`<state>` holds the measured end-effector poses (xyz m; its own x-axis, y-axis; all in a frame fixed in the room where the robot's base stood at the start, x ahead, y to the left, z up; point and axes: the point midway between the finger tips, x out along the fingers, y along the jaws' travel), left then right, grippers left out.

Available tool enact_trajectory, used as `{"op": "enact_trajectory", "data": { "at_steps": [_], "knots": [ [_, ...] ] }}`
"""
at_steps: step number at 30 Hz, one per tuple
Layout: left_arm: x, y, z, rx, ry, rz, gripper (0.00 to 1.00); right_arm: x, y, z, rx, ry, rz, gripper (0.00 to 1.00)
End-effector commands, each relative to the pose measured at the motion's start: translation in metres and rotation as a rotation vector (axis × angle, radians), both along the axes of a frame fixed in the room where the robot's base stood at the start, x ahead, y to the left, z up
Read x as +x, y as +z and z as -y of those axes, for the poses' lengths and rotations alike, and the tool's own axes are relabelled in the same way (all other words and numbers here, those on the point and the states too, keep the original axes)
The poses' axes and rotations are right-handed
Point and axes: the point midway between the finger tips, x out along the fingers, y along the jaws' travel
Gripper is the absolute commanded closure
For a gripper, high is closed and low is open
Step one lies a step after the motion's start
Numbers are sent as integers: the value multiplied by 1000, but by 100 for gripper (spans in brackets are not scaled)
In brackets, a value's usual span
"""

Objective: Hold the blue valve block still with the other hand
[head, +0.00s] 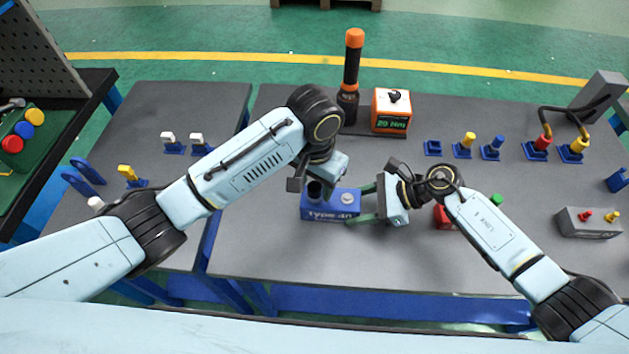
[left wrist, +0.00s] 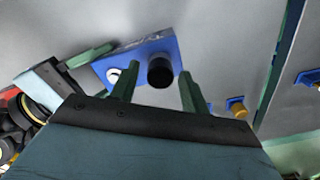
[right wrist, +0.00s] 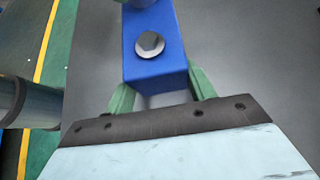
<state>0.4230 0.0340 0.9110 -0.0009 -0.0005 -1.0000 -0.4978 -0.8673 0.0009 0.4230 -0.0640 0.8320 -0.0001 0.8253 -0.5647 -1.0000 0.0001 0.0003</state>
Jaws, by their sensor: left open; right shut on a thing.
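The blue valve block (head: 345,209), marked "Type-40", stands on the grey table with a black cylinder (head: 314,191) and a round silver fitting (head: 347,198) on top. My right gripper (head: 366,203) is shut on the right end of the block. In the right wrist view its green fingers lie along both sides of the block (right wrist: 153,68). My left gripper (head: 313,181) is over the left end, open. In the left wrist view its fingers stand either side of the black cylinder (left wrist: 160,70); whether they touch it I cannot tell.
A torque tool with an orange cap (head: 354,72) and an orange display box (head: 391,110) stand behind the block. Several blue stands with yellow and blue plugs (head: 465,145) are at the right. A red part (head: 443,217) sits beside my right wrist. The table front is clear.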

Motion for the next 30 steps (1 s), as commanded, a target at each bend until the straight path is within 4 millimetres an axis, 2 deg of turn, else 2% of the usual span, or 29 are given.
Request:
{"op": "enact_trajectory", "data": {
  "at_steps": [1, 9, 12, 16, 24, 30],
  "knots": [
    [0, 0, 0, 0, -1, 0, 55, 0, 1, 0, 1, 1, 1, 76],
    [0, 0, 0, 1, -2, 0, 91, 0, 1, 0, 1, 1, 1, 76],
    [0, 0, 0, 0, -3, 1, 100, 0, 1, 0, 1, 1, 1, 76],
    [1, 0, -1, 2, -74, 2, 100, 0, 1, 0, 1, 1, 1, 76],
    [1, 0, -1, 2, -407, 3, 100, 0, 1, -1, 2, 1, 1, 76],
    [1, 0, 0, 0, -457, 2, 100, 0, 1, -1, 2, 1, 1, 76]
  ]
}}
